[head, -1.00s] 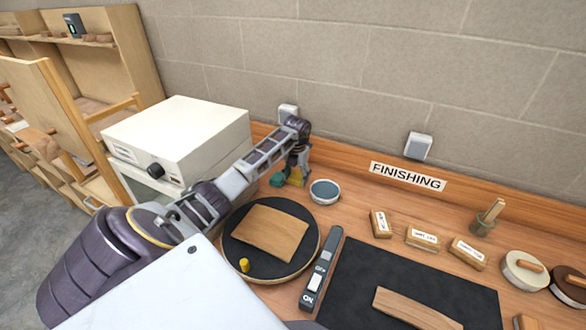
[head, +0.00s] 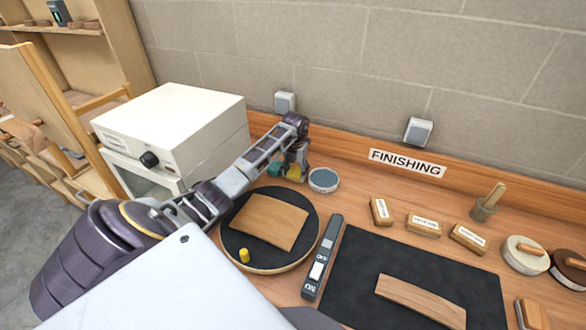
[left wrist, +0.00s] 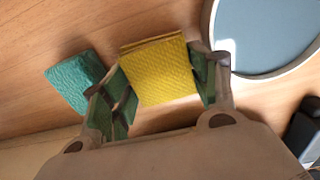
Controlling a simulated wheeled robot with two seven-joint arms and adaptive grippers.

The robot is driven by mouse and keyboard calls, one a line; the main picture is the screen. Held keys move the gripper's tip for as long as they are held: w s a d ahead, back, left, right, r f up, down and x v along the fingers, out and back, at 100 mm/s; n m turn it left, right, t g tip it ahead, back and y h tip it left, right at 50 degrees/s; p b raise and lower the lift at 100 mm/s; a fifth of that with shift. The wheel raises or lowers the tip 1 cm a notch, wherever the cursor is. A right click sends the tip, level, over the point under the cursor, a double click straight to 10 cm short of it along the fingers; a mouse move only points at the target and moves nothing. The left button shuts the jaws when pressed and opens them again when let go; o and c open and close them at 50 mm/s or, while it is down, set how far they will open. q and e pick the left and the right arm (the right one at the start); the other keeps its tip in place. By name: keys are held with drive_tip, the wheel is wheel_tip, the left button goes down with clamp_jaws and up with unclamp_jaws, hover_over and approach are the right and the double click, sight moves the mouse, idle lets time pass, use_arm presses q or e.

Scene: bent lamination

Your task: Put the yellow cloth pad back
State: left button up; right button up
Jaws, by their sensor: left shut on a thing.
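The yellow cloth pad (left wrist: 160,70) is a folded, textured square between the green-lined fingers of my left gripper (left wrist: 165,88) in the left wrist view. The fingers are shut on its two sides. In the head view my left gripper (head: 292,172) points down at the back of the bench, and the pad is mostly hidden by it. A teal cloth pad (left wrist: 75,80) lies on the wood just left of the gripper. I cannot tell whether the yellow pad touches the bench. My right gripper is not in view.
A round dish with blue-grey contents (head: 323,180) stands close right of the gripper. A dark turntable (head: 240,250) with a bent wood piece (head: 270,222) is in front. A white box (head: 170,125) stands left. The back wall (head: 350,60) is close behind.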

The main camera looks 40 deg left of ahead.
use_arm(q)
drive_tip(key=shift+a+f, duration=0.1)
drive_tip(key=shift+f, duration=0.45)
drive_tip(key=shift+r, duration=0.1)
drive_tip(key=shift+f, duration=0.2)
drive_tip(key=o, duration=0.6)
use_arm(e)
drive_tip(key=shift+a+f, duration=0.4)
use_arm(q)
drive_tip(key=shift+r, duration=0.2)
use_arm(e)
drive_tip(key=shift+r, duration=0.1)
